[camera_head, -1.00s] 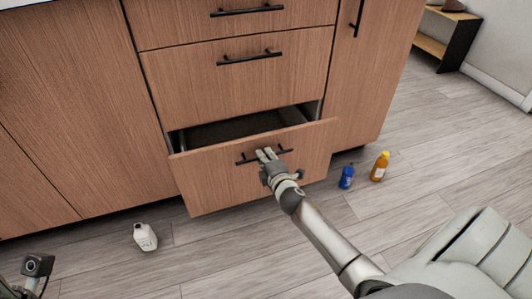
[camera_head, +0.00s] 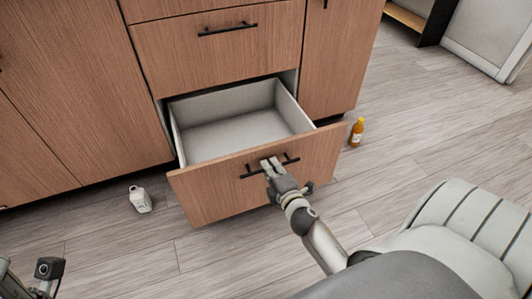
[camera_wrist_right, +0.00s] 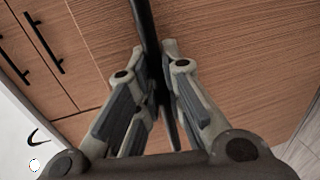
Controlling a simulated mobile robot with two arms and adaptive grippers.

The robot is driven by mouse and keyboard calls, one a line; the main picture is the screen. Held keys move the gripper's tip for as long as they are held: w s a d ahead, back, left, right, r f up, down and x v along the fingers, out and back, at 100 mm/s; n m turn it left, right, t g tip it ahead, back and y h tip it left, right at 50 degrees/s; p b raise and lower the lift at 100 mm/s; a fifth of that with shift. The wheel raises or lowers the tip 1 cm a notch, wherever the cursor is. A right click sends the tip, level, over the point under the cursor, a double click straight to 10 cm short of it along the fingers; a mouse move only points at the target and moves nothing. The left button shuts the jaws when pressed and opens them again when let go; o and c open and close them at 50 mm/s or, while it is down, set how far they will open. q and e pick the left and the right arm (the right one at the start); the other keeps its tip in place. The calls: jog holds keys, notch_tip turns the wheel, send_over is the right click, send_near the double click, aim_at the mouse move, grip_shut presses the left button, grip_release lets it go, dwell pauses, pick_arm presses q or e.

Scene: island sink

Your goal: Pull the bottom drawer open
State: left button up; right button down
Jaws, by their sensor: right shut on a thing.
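The bottom drawer (camera_head: 215,190) of the wooden cabinet stands well out from the cabinet, and its pale, empty inside shows in the head view. Its black bar handle (camera_head: 291,160) runs across the upper front. My right gripper (camera_head: 269,165) is shut on this handle. In the right wrist view the handle (camera_wrist_right: 146,25) passes between the two fingers (camera_wrist_right: 156,62), with the wood front behind.
A white bottle (camera_head: 140,199) stands on the floor left of the drawer. An orange bottle (camera_head: 356,132) stands to the right, beyond the drawer front. The closed drawer above (camera_head: 215,60) has its own black handle. Floor in front is clear.

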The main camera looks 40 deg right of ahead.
jog(key=shift+v, duration=0.8)
jog(key=shift+f, duration=0.2)
jog(key=c, duration=1.5)
grip_release()
jog(key=shift+c, duration=0.2)
jog(key=v, duration=1.2)
jog(key=shift+r, duration=0.15)
